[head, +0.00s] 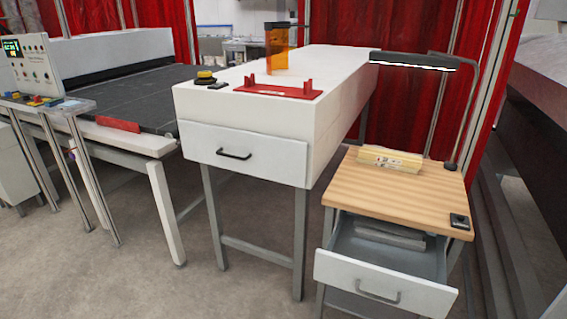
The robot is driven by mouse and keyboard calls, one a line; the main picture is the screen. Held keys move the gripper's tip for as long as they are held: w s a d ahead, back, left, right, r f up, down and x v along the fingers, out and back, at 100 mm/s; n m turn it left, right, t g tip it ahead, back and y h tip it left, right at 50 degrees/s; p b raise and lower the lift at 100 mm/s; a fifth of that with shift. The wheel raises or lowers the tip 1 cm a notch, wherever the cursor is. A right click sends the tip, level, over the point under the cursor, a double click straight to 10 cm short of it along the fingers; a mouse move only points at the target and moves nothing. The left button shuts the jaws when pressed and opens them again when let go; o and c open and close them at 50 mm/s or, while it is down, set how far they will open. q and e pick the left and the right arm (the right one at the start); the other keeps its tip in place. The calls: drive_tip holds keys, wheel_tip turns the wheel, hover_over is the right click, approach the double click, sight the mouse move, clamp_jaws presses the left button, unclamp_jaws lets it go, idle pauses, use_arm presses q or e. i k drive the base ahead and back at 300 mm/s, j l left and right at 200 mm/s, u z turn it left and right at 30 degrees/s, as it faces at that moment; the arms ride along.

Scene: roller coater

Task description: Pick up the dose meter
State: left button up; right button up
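A small dark device with a lighter face (459,221) lies flat near the front right corner of the wooden table top (390,205). It could be the dose meter, but it is too small to read. Another small flat black item (218,86) lies on the white table (330,75), beside a yellow-and-black round object (205,77); I cannot tell what it is. Neither of my grippers shows in the head view, and nothing is held in sight.
The wooden table's drawer (385,283) stands open toward me with grey flat items (390,233) inside. A pale yellow package (390,159) lies at the table's back under a lamp (415,61). An orange container (277,50) and red bracket (278,91) are on the white table.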

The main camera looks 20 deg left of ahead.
sight(204, 76)
drive_tip(key=u, duration=1.2)
drive_tip(key=i+j+z, duration=0.25)
drive_tip(key=i+j, duration=0.6)
drive_tip(key=j, duration=0.05)
